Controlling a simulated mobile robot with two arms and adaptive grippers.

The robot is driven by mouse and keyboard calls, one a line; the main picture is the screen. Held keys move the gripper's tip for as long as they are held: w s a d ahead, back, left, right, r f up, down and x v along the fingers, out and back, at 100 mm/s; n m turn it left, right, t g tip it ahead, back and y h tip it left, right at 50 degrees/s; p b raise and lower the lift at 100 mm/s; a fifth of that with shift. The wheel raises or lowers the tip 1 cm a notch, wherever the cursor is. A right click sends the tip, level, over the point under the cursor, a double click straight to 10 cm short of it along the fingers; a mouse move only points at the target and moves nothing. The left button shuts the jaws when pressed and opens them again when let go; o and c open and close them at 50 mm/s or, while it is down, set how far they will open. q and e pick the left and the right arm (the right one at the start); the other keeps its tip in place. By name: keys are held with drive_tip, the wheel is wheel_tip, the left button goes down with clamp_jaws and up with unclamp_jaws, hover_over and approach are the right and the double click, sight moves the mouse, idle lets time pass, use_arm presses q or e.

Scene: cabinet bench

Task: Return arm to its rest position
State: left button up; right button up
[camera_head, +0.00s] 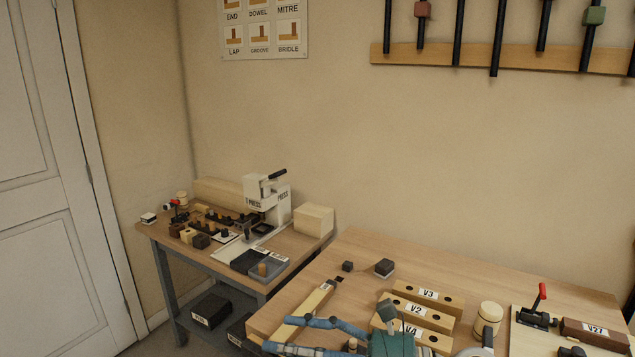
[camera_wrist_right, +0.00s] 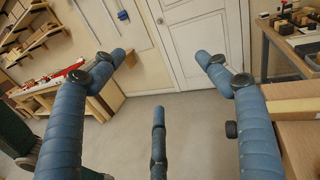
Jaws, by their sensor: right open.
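My right gripper (camera_head: 278,335) shows at the bottom of the head view, over the front left part of the near bench (camera_head: 480,266). Its blue fingers point left. In the right wrist view the fingers of the right gripper (camera_wrist_right: 161,60) are spread wide, with nothing between them, facing the floor and the white door (camera_wrist_right: 199,45). Most of the right arm is out of the head view. My left gripper is in neither view.
Wooden blocks labelled V3 (camera_head: 428,293) and V2 (camera_head: 417,311) lie close to the right gripper. A wooden cylinder (camera_head: 488,318) and a red-handled clamp (camera_head: 539,312) stand to their right. A side table (camera_head: 165,243) with a press (camera_head: 267,199) stands at the left. Bare floor (camera_wrist_right: 190,120) lies before the fingers.

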drive_tip(key=w+d+r+m+t, duration=0.4)
drive_tip(key=r+m+t, duration=0.4)
drive_tip(key=m, duration=0.5)
drive_tip(key=w+d+f+m+t+h, duration=0.2)
drive_tip(key=d+m+t+h, duration=0.25)
drive_tip(key=m, duration=0.35)
drive_tip(key=w+d+f+m+t+h, duration=0.2)
drive_tip(key=d+m+t+h, duration=0.25)
drive_tip(key=m, duration=0.35)
drive_tip(key=s+d+f+m+g+h, duration=0.1)
drive_tip(key=d+f+m+g+h, duration=0.25)
drive_tip(key=d+f+m, duration=0.35)
drive_tip(key=s+d+f+m+g+h, duration=0.2)
drive_tip(key=d+f+m+h, duration=0.3)
drive_tip(key=f, duration=0.4)
drive_tip(key=s+f+m+g, duration=0.55)
drive_tip(key=s+f, duration=0.35)
drive_tip(key=s, duration=0.4)
drive_tip(key=s+f+m+g, duration=0.55)
drive_tip(key=s+f, duration=0.45)
drive_tip(key=s, duration=0.3)
wheel_tip(320, 180, down, 26)
drive_tip(key=s+n+g, duration=0.1)
drive_tip(key=g, duration=0.1)
drive_tip(key=s+d+f+g, duration=0.1)
drive_tip(key=s+d+f, duration=0.1)
drive_tip(key=s+f, duration=1.4)
drive_tip(key=shift+s+d, duration=0.35)
drive_tip(key=shift+s, duration=0.4)
